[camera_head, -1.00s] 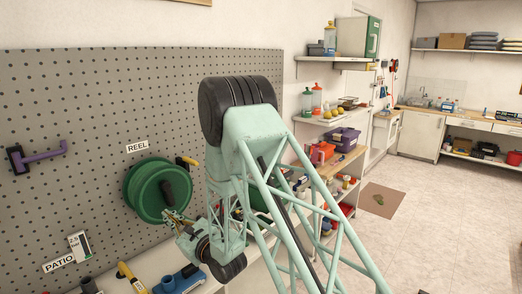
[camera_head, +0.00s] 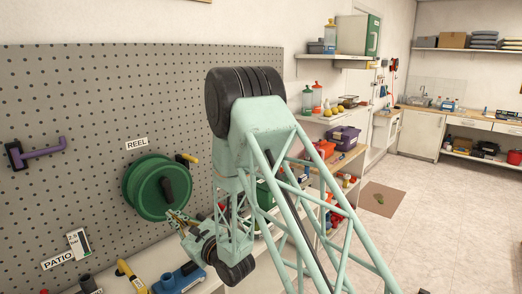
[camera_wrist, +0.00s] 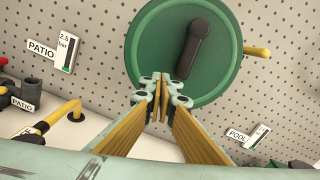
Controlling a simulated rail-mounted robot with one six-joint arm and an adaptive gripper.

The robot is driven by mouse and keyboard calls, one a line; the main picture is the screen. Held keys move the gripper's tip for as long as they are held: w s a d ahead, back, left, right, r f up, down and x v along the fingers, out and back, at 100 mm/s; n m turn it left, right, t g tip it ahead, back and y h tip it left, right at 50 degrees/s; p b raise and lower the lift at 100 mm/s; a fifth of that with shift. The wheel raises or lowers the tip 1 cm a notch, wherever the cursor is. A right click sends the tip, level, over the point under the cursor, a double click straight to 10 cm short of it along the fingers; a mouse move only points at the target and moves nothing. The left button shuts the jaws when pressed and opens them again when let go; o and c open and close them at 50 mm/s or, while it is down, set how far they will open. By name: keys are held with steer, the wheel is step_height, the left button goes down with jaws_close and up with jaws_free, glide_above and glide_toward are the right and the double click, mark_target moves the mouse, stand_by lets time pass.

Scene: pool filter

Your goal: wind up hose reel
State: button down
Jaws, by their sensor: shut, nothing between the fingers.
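The green hose reel (camera_head: 150,188) is mounted on the pegboard under the REEL label. It also fills the top middle of the wrist view (camera_wrist: 165,30), with its dark crank handle (camera_wrist: 192,48) standing on its face and slanting down to the left. My gripper (camera_head: 174,217) is at the reel's lower right edge in the head view. In the wrist view its shut, empty fingertips (camera_wrist: 161,84) overlap the reel's lower part, below and left of the crank handle. Whether the fingertips touch the reel or handle, I cannot tell.
A yellow handle (camera_head: 187,159) sticks out right of the reel. A purple hook (camera_head: 40,152) is on the pegboard at left. Below, the bench holds a blue device (camera_head: 180,279), a yellow-handled part (camera_head: 131,275) and pipes. Shelves with goods (camera_head: 335,150) stand at right.

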steer(key=shift+b+v, duration=0.5)
steer(key=shift+v, duration=1)
steer(key=v, duration=1.2)
steer(key=shift+a, duration=0.1)
